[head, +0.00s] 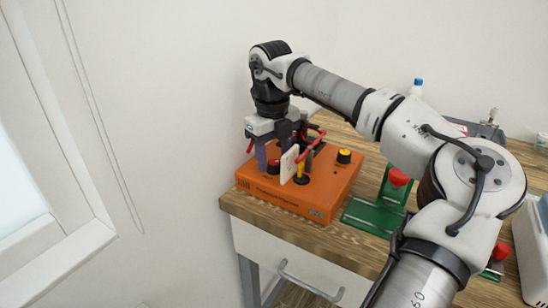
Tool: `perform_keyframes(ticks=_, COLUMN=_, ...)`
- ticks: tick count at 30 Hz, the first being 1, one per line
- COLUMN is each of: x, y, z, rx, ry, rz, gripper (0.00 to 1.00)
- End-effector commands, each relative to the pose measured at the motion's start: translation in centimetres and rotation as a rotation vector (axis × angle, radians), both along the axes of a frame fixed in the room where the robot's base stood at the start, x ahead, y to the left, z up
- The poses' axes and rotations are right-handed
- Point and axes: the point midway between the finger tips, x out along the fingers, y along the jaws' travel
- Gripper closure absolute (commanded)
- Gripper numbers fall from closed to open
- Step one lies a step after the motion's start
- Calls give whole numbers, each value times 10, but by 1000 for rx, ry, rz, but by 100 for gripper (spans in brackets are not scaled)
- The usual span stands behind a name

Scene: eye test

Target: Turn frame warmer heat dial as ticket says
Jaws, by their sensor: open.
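The orange frame warmer (322,197) sits on the wooden worktop near its left corner. On its top are a black dial with a yellow cap (344,156) at the right, a red-topped knob (273,167) at the left, and a yellow-and-black control (301,178) near the front. I cannot tell which is the heat dial; labels are too small to read. My gripper (278,160) is open, pointing down over the left part of the warmer around the red knob; contact is unclear. A white upright card (289,164) partly hides this area. No ticket is readable.
Red curved parts (312,143) show close behind my gripper. A green stand with a red piece (380,213) is right of the warmer. A blue-capped bottle (418,87) stands farther back. My arm hides much of the right worktop. A wall is at the left.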

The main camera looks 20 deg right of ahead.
Motion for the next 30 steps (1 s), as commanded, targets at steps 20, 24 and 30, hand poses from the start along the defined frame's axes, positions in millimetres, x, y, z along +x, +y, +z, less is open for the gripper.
perform_keyframes(ticks=20, x=-1, y=4, z=125, rx=-1, ry=-1, rz=0, gripper=49)
perform_keyframes(ticks=24, x=-1, y=5, z=129, rx=0, ry=-1, rz=0, gripper=49)
perform_keyframes(ticks=30, x=-2, y=5, z=129, rx=0, ry=-1, rz=0, gripper=49)
